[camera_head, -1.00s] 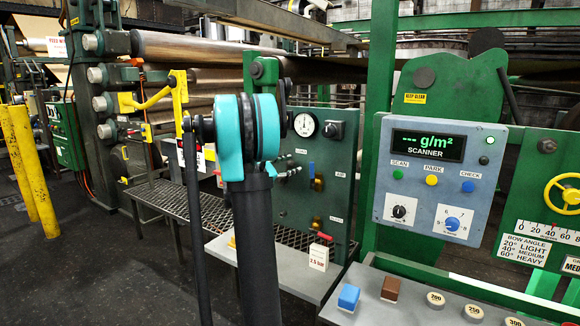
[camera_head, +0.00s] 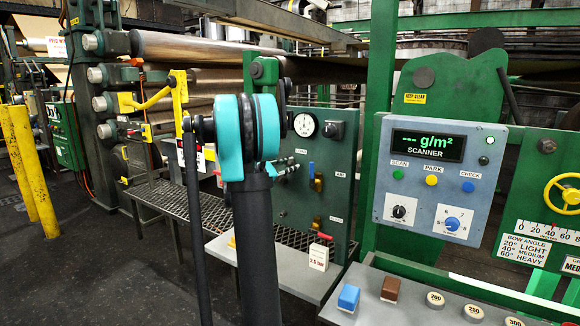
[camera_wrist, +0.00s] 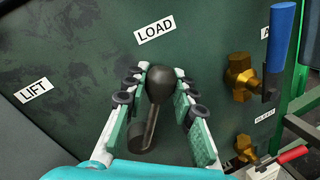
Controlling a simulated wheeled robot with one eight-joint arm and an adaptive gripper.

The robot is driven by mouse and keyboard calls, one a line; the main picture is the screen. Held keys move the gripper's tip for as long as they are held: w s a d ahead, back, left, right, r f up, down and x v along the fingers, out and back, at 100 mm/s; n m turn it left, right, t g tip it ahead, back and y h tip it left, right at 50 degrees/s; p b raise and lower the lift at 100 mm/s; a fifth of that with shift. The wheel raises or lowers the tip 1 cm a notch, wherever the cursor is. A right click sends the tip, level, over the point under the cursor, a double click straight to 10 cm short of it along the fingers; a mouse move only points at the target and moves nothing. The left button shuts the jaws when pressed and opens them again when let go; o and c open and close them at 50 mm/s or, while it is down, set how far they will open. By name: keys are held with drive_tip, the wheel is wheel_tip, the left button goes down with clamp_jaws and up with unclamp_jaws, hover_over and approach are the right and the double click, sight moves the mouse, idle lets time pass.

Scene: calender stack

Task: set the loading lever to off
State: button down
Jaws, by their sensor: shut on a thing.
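The loading lever (camera_wrist: 151,124) is a dark lever with a black ball knob (camera_wrist: 160,84) on a green panel, seen in the wrist view. Its arm rises from a round base at the lower left, and the knob points up toward the LOAD label (camera_wrist: 155,29). A LIFT label (camera_wrist: 34,90) is at the left. No OFF label shows. My gripper (camera_wrist: 164,76) has its two pale green fingers on either side of the knob and is shut on it.
Right of the lever is a brass valve (camera_wrist: 239,78) with a blue handle (camera_wrist: 281,38); a red-handled valve (camera_wrist: 290,155) sits lower right. In the head view the green panel (camera_head: 340,170) carries a gauge (camera_head: 305,125). A mesh bench (camera_head: 205,212) and scanner box (camera_head: 440,180) stand nearby.

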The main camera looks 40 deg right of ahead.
drive_tip(key=shift+w, duration=0.1)
drive_tip(key=w+n, duration=0.1)
drive_tip(key=w+a+r+n, duration=0.1)
drive_tip(key=w+n+h, duration=0.1)
drive_tip(key=n, duration=0.1)
drive_tip(key=shift+a+r, duration=0.15)
drive_tip(key=shift+r, duration=0.1)
drive_tip(key=shift+w+a+r+n+t, duration=0.1)
drive_tip(key=shift+w+a+n+t, duration=0.2)
drive_tip(key=shift+w+n, duration=0.45)
drive_tip(key=shift+w+a+r+n+t, duration=0.1)
drive_tip(key=shift+w+a+n+t, duration=0.15)
drive_tip(key=shift+w+n, duration=0.45)
drive_tip(key=shift+s, duration=0.15)
drive_tip(key=c, duration=1.2)
unclamp_jaws()
drive_tip(key=v, duration=1.2)
drive_tip(key=shift+f, duration=0.2)
